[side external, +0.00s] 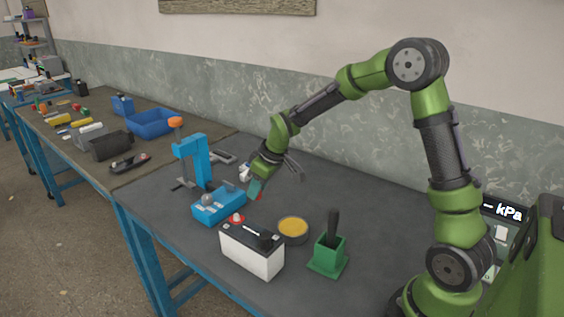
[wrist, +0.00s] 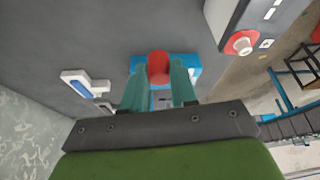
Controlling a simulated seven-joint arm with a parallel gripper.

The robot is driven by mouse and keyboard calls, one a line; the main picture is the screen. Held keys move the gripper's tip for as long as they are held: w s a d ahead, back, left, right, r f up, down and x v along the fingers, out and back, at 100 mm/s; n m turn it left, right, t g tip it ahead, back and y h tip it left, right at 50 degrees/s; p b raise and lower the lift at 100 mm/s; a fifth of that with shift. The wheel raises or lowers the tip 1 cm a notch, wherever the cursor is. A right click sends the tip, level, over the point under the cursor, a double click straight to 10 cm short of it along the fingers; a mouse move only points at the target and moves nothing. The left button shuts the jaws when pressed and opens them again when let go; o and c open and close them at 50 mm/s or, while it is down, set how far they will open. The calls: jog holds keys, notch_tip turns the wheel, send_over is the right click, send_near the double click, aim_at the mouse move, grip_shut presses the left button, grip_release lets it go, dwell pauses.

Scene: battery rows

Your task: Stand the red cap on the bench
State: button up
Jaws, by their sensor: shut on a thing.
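My gripper (wrist: 158,85) has its teal fingers closed on the red cap (wrist: 158,65), a small red cylinder, in the wrist view. In the side view, my gripper (side external: 257,188) is above the dark bench (side external: 330,195), with a bit of the red cap (side external: 260,196) at the fingertips. The cap appears to be off the bench, but its exact height is unclear. The fingers hide part of it.
A battery (side external: 252,255) with a red ring at one post stands in front. A yellow-filled tin (side external: 293,226) and a green holder (side external: 328,262) are to its right. A blue device (side external: 220,207) and blue stand (side external: 197,160) are left of my gripper.

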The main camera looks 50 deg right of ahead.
jog(key=w, duration=0.3)
jog(key=shift+d, duration=0.25)
notch_tip(320, 180, down, 9)
jog(key=shift+f, duration=0.1)
grip_shut()
jog(key=shift+f, duration=0.1)
jog(key=shift+f, duration=0.1)
jog(key=o, duration=1)
grip_release()
